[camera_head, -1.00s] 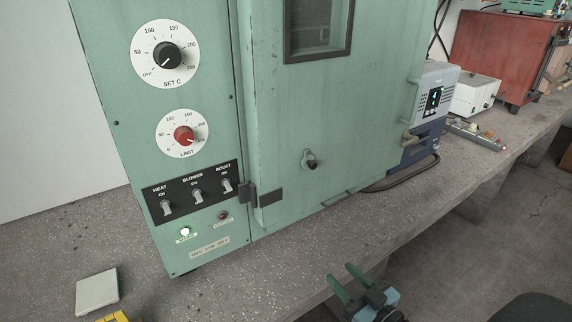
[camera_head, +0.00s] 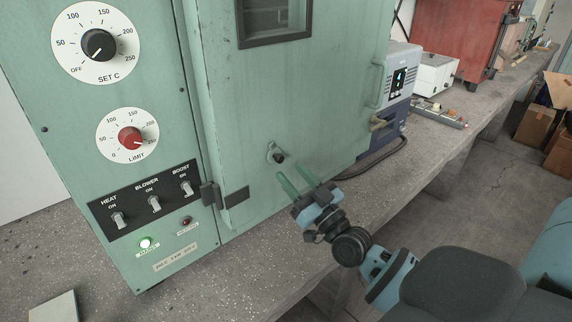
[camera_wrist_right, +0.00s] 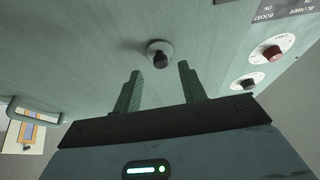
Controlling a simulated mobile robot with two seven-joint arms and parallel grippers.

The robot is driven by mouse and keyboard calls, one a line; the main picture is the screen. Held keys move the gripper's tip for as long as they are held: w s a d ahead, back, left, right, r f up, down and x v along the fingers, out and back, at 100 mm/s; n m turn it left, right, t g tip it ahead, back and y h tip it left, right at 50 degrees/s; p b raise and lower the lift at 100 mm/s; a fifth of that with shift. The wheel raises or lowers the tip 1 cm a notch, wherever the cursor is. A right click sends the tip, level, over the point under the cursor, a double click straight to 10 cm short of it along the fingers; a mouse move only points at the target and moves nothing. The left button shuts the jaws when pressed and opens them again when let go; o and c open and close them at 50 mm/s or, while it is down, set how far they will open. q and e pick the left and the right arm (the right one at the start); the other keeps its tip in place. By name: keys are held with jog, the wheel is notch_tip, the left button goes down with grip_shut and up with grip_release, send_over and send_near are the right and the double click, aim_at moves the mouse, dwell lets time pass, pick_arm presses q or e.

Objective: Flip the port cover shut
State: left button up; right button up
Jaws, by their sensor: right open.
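The port (camera_head: 275,153) is a small pale round fitting with a dark centre or knob, low on the green oven door (camera_head: 290,100). In the right wrist view the port (camera_wrist_right: 160,52) is a grey disc with a dark stub, just beyond the fingertips and between them. I cannot tell the cover apart from the fitting or how far it is turned. My right gripper (camera_head: 294,173) is open and empty, its green fingers pointing at the door just below and right of the port. It also shows in the right wrist view (camera_wrist_right: 160,74). My left gripper is not in view.
The oven's control panel (camera_head: 120,190), with dials and switches, is left of the door. A door latch (camera_head: 211,195) sticks out between them. A blue-grey instrument (camera_head: 400,95) and a white box (camera_head: 435,75) stand right on the bench. Free room lies before the bench.

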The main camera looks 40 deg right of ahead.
aim_at(279, 162)
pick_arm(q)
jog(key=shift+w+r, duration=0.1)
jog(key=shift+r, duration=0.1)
pick_arm(e)
jog(key=shift+x, duration=1.75)
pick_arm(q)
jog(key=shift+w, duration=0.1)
pick_arm(e)
jog(key=shift+c, duration=0.2)
grip_shut()
jog(key=m+p, duration=0.1)
jog(key=m+h+p, duration=0.1)
jog(key=shift+a+r+m, duration=0.25)
jog(key=shift+a+m, duration=0.05)
jog(key=shift+a, duration=0.1)
jog(key=shift+m+h+p, duration=0.3)
jog(key=shift+m, duration=0.1)
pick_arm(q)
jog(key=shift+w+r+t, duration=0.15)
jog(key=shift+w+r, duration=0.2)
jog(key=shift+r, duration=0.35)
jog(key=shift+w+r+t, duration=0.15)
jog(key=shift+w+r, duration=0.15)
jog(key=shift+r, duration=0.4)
pick_arm(e)
jog(key=shift+a+f, duration=0.1)
jog(key=shift+f, duration=0.15)
